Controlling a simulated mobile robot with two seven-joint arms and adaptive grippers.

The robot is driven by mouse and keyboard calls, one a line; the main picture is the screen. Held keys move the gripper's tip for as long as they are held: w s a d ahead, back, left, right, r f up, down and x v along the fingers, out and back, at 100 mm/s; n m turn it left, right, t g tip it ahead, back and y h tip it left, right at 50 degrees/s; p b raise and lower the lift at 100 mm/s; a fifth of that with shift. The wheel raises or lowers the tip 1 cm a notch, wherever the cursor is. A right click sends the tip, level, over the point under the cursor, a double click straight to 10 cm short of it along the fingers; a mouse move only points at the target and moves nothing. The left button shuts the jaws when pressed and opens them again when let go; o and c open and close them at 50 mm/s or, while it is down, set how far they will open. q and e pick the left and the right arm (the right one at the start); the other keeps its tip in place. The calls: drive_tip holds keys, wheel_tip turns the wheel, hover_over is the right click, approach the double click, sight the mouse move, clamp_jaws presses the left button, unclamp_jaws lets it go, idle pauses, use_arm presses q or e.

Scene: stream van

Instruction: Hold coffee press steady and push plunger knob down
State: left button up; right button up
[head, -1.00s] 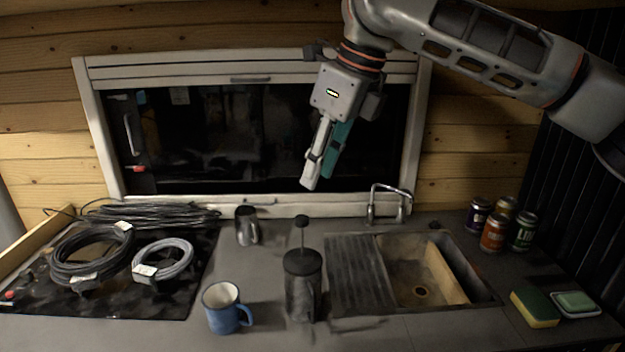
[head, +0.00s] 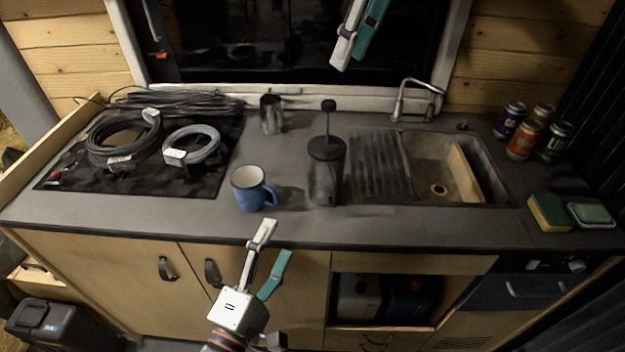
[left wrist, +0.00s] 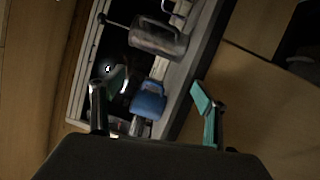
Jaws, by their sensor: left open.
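The dark coffee press (head: 324,182) stands upright on the counter, left of the sink. Its plunger rod is raised above the lid, with the black knob (head: 328,105) on top. The press also shows in the left wrist view (left wrist: 156,40), turned sideways with the rod pointing left. My left gripper (head: 277,241) is open and empty, in front of the counter edge, below and left of the press. My right gripper (head: 351,58) is high above and behind the press, before the window. Its fingers lie close together in view, and their gap is unclear.
A blue mug (head: 252,190) stands just left of the press. A metal cup (head: 271,114) is behind. Coiled cables (head: 124,138) lie at left. The sink (head: 441,190), tap (head: 414,97), cans (head: 523,139) and sponge (head: 548,213) are at right.

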sight(326, 157)
use_arm(q)
drive_tip(key=w+d+r+n, duration=0.1)
drive_tip(key=w+r+n, duration=0.1)
drive_tip(key=n, duration=0.2)
drive_tip(key=w+d+r+n+y, duration=0.1)
drive_tip(key=w+r+n, duration=0.1)
drive_tip(key=n, duration=0.3)
drive_tip(key=w+d+r+n, duration=0.1)
drive_tip(key=w+r+n, duration=0.1)
drive_tip(key=n, duration=0.3)
drive_tip(key=shift+w+r+y, duration=0.1)
drive_tip(key=shift+w+y, duration=0.2)
drive_tip(key=shift+w, duration=0.05)
drive_tip(key=w+d+r+n, duration=0.1)
drive_tip(key=w+d+r+n+g+h, duration=0.1)
drive_tip(key=d, duration=0.1)
drive_tip(key=shift+w+d+r+n, duration=0.15)
drive_tip(key=shift+w+d+n, duration=0.05)
drive_tip(key=shift+d+n, duration=0.1)
drive_tip(key=shift+x, duration=4)
